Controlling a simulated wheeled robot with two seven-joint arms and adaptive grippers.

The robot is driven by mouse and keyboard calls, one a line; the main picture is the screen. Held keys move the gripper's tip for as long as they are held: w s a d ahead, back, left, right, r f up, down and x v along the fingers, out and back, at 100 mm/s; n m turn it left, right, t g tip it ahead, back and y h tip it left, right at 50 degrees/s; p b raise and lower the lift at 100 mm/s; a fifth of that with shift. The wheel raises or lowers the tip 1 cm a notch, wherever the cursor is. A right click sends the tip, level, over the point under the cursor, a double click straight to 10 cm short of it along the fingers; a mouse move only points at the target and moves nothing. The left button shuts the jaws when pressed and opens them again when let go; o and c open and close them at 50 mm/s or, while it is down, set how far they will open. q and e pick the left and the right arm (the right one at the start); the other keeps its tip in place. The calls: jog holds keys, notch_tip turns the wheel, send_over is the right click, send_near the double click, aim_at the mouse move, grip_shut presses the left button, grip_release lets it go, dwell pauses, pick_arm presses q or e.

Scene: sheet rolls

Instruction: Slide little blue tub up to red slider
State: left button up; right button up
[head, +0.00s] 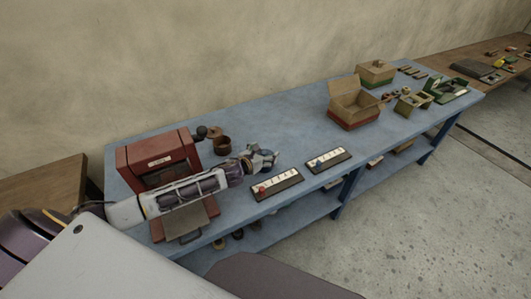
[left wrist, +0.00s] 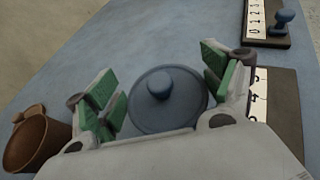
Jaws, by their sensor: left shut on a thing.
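The little blue tub (left wrist: 178,105), seen from above with its round lid and knob, is between the green-padded fingers of my left gripper (left wrist: 162,98) in the left wrist view. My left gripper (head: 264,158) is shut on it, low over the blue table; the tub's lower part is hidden. The red slider (head: 261,189) sits near the left end of a numbered strip (head: 286,182) near the table's front edge, to the front of the gripper. My right gripper is not in view.
A second numbered strip (head: 334,159) carries a blue slider (left wrist: 283,18). A brown pot (left wrist: 38,143) stands beside the gripper, left of the tub. A red machine (head: 156,158) is at the table's left end.

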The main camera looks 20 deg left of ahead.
pick_arm(q)
jog(key=o, duration=0.9)
jog(key=shift+o, duration=0.2)
jog(key=v, duration=1.2)
dwell(0.4)
jog(key=shift+s+f, duration=0.15)
jog(key=shift+f, duration=0.05)
dwell(0.4)
